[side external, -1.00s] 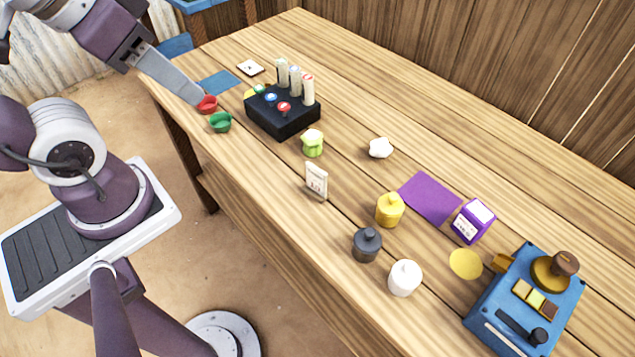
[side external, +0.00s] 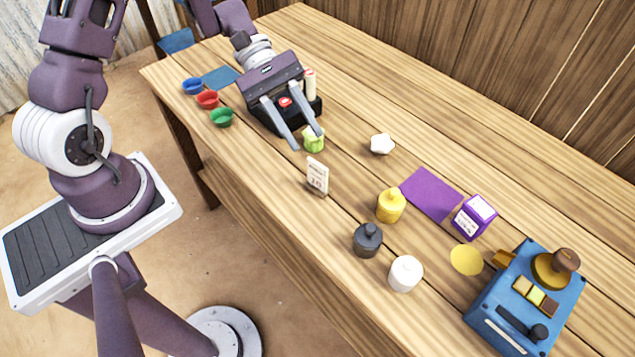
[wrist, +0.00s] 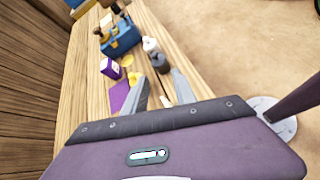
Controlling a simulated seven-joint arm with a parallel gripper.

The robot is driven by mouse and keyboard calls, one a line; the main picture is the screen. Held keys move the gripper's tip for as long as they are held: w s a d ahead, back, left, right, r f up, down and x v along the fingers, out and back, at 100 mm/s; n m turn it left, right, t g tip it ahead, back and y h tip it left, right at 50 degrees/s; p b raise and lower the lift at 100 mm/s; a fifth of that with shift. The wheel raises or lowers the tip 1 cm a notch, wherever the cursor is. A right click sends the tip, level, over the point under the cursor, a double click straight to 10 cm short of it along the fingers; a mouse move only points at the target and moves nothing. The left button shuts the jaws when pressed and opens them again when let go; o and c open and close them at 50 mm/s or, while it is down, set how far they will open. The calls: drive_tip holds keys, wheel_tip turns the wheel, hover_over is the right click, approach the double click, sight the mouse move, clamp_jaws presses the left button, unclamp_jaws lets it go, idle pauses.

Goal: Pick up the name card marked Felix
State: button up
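A small white card (side external: 317,176) with dark print stands upright near the middle of the table; its writing is too small to read, so I cannot tell whether it says Felix. Nothing shows held between the fingers. In the wrist view, my gripper (wrist: 162,92) has its fingers apart, with a small pale sliver (wrist: 165,102) between them, perhaps the card seen from above.
A black box (side external: 270,117) with upright white pieces is partly hidden under my gripper. Blue, red and green bowls (side external: 221,117) lie left. Yellow (side external: 390,207), dark (side external: 367,241) and white jars (side external: 405,273), a purple sheet (side external: 425,192), purple box (side external: 474,215) and blue machine (side external: 525,300) lie right.

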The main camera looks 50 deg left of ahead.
sight(327, 177)
drive_tip(key=f+n, duration=0.2)
drive_tip(key=f, duration=0.1)
drive_tip(key=w+a+f+n+t+h, duration=0.1)
drive_tip(key=f, duration=0.1)
drive_tip(key=a+f+n+t, duration=0.1)
drive_tip(key=f+n, duration=0.1)
drive_tip(key=f, duration=0.1)
drive_tip(key=shift+w+f+n+h, duration=0.3)
drive_tip(key=shift+w+h, duration=0.05)
drive_tip(key=shift+h, duration=0.05)
drive_tip(key=shift+d+f+t, duration=0.25)
drive_tip(key=shift+f+t, duration=0.05)
drive_tip(key=x, duration=0.6)
drive_tip(key=shift+w+d+f, duration=0.2)
drive_tip(key=shift+d+f, duration=0.05)
drive_tip(key=shift+c, duration=0.4)
clamp_jaws()
